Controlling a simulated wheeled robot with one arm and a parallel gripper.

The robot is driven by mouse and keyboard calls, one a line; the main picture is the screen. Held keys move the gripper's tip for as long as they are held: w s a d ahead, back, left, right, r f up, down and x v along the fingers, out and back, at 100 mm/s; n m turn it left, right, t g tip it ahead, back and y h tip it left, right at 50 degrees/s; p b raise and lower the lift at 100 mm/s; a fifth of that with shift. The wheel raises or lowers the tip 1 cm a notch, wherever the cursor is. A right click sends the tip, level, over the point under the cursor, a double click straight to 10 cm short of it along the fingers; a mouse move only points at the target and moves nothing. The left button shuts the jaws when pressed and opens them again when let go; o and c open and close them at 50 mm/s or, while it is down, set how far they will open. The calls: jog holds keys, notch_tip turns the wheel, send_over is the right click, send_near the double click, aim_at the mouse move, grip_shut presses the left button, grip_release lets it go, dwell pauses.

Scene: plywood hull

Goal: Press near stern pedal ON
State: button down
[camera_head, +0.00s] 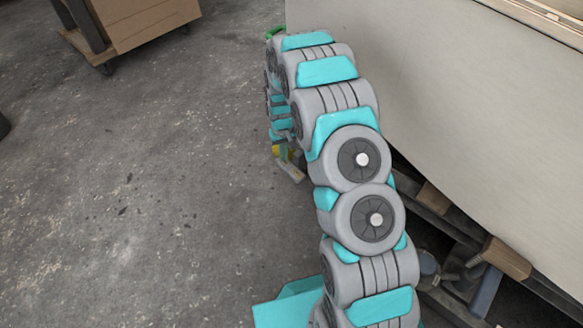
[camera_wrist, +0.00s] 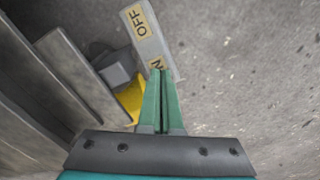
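The pedal (camera_wrist: 141,27) is a pale grey bar with a yellow OFF label at its far end and a second yellow label nearer me, of which only an "N" shows. My gripper (camera_wrist: 160,72) points at the bar with its two green fingers together, nothing visible between them. The fingertips overlap the near label in the wrist view and hide part of it. I cannot tell whether they touch the pedal. A yellow part (camera_wrist: 129,99) and a grey block (camera_wrist: 115,75) sit beside the pedal. In the head view my arm hides most of this spot; a small pale end of the pedal (camera_head: 293,173) shows.
The pale hull (camera_head: 470,110) rises along the right of my arm, with dark beams and wooden blocks (camera_head: 507,258) under it. Grey beams (camera_wrist: 75,75) lie left of the pedal. Open concrete floor (camera_head: 140,180) stretches left. A wheeled cart with a box (camera_head: 145,25) stands at the back left.

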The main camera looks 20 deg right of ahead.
jog(key=shift+s+f, duration=0.1)
jog(key=shift+f, duration=0.6)
jog(key=shift+r+p, duration=0.7)
jog(key=shift+r, duration=2.9)
